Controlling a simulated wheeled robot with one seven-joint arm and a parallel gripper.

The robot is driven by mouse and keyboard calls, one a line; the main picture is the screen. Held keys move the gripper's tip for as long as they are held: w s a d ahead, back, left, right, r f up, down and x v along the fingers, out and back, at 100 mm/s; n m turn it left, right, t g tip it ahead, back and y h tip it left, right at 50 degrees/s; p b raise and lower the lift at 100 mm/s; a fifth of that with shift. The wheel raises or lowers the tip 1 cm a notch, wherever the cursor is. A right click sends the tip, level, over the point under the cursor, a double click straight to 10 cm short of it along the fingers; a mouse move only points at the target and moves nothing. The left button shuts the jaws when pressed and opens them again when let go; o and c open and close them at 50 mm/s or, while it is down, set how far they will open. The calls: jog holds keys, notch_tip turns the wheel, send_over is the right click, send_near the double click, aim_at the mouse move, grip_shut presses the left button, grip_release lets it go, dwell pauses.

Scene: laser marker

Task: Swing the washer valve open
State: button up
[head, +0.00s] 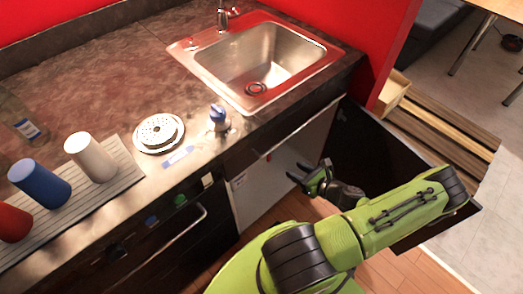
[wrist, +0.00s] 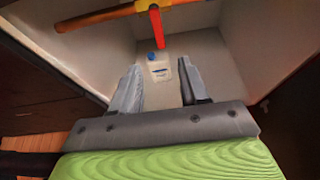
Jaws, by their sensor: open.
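In the wrist view, a valve with a red lever (wrist: 156,24) sits on an orange-brown pipe (wrist: 95,18) with a yellow fitting, at the top of the picture. The lever points down in the picture, towards my gripper. My gripper (wrist: 158,72) is open and empty, with the lever beyond its fingertips and apart from them. In the head view, my gripper (head: 305,176) is at the opening of the cabinet under the sink.
Pale cabinet walls (wrist: 235,40) flank the space. The dark cabinet door (head: 375,150) stands open at right. The counter (head: 90,80) and sink (head: 260,65) are above.

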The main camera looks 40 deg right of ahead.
aim_at(270, 157)
jog(key=b+x, duration=0.4)
jog(key=x, duration=1.1)
jog(key=shift+w+a+f+b, duration=0.1)
jog(key=shift+f+b, duration=0.05)
jog(key=shift+b, duration=0.15)
grip_shut()
